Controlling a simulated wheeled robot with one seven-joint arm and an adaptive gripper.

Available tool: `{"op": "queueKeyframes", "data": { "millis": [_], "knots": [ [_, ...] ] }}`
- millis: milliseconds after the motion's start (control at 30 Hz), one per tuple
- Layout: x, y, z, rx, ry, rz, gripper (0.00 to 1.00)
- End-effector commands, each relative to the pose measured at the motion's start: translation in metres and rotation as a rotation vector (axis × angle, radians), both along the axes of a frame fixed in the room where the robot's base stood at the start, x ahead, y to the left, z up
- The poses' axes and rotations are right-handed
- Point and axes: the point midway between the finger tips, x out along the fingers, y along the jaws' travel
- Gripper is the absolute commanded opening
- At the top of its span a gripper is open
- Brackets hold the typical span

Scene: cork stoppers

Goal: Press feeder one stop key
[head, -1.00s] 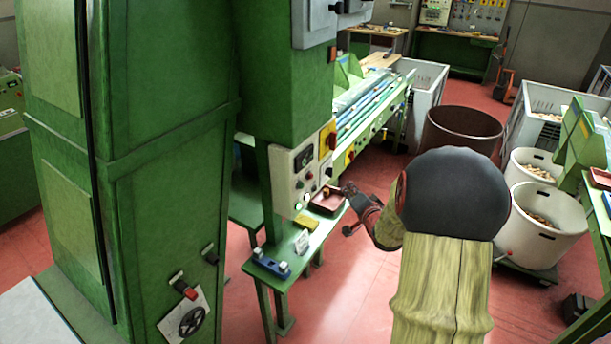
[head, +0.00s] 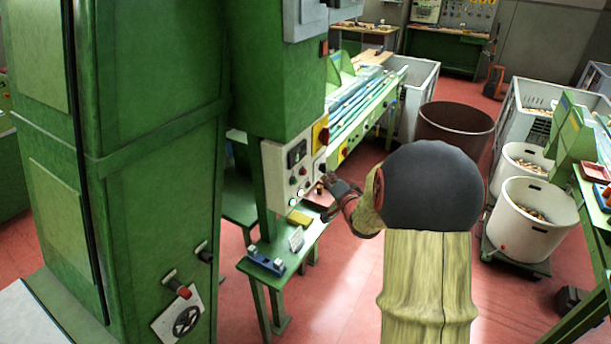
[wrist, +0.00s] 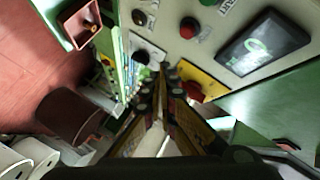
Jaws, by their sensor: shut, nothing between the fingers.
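The pale control panel (head: 276,178) is on the green machine column. In the wrist view it fills the top, with a red round button (wrist: 188,28), a green button (wrist: 209,2) beside a label that seems to read START, black knobs (wrist: 141,57) and a dark display (wrist: 262,45). The red button's own label is too blurred to read surely. My gripper (head: 328,181) is at the panel's right side; its shut, empty fingers also show in the wrist view (wrist: 160,78), pointing toward the panel's lower edge, below the red button. I cannot tell whether they touch.
A yellow plate with a red knob (wrist: 192,91) sits beside the panel, close to my fingers. A red tray (head: 318,201) and a yellow block (head: 299,217) are on the green bench below. A brown drum (head: 455,130) stands behind my arm. Red floor is open in front.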

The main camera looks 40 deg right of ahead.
Motion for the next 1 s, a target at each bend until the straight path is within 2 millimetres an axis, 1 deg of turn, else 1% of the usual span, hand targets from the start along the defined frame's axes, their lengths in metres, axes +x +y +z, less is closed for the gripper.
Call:
{"op": "queueKeyframes", "data": {
  "millis": [33,200,400,1000],
  "knots": [
    [0.008,0.004,-0.001,0.000,-0.001,0.004,0.00],
    [0.026,0.011,-0.001,0.000,-0.001,0.002,0.00],
    [0.038,0.016,0.000,0.000,-0.001,0.002,0.00],
    [0.040,0.017,0.000,0.000,0.000,0.000,0.00]
  ]
}}
